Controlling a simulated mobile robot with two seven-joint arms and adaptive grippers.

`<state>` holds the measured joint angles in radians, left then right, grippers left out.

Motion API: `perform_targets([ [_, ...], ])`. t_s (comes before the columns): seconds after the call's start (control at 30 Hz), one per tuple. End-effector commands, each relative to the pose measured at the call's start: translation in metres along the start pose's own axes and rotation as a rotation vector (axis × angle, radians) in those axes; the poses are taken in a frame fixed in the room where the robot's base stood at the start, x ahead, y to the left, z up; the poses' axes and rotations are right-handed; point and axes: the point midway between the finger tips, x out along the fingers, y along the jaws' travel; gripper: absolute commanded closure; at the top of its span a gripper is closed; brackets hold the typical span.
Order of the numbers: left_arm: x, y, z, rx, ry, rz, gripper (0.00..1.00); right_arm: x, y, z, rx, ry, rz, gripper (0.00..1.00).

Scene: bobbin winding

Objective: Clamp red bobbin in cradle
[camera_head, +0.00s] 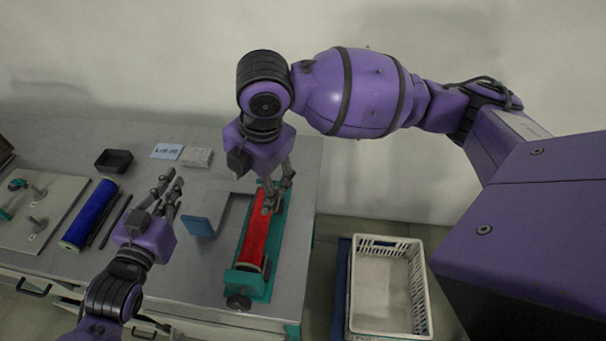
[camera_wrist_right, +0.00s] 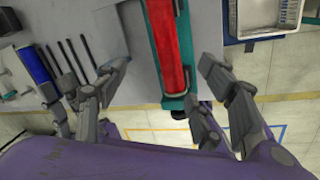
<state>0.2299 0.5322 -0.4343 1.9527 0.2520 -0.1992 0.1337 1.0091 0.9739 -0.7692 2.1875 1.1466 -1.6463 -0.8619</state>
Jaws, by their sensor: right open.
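The red bobbin (camera_head: 253,240) lies lengthwise in the teal cradle (camera_head: 283,235) near the table's right edge. A dark knob (camera_head: 238,302) is at the cradle's near end. My right gripper (camera_head: 274,198) is over the far part of the bobbin and hides some of it. In the right wrist view, its open fingers (camera_wrist_right: 160,88) are on both sides of the red bobbin (camera_wrist_right: 168,45); whether they touch it is unclear. My left gripper (camera_head: 168,192) is open and empty over the table, left of the cradle.
A blue bobbin (camera_head: 90,215) lies at the left, beside dark rods (camera_head: 115,218) and a board with fittings (camera_head: 38,215). A black tray (camera_head: 114,160) is at the back. A white crate (camera_head: 388,288) stands right of the table.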

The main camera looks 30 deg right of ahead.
Motion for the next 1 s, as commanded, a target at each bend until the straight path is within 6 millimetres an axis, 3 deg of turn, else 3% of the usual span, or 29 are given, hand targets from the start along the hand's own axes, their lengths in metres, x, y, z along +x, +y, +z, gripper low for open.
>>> perform_targets([
  [0.47,0.0,-0.001,-0.005,0.003,0.005,-0.001,1.0,-0.012,-0.015,0.01,0.656,-0.093,-0.126,0.38],
  [1.0,0.001,-0.002,-0.009,0.006,0.009,-0.001,1.0,-0.025,-0.04,0.023,1.497,-0.078,-0.242,0.38],
])
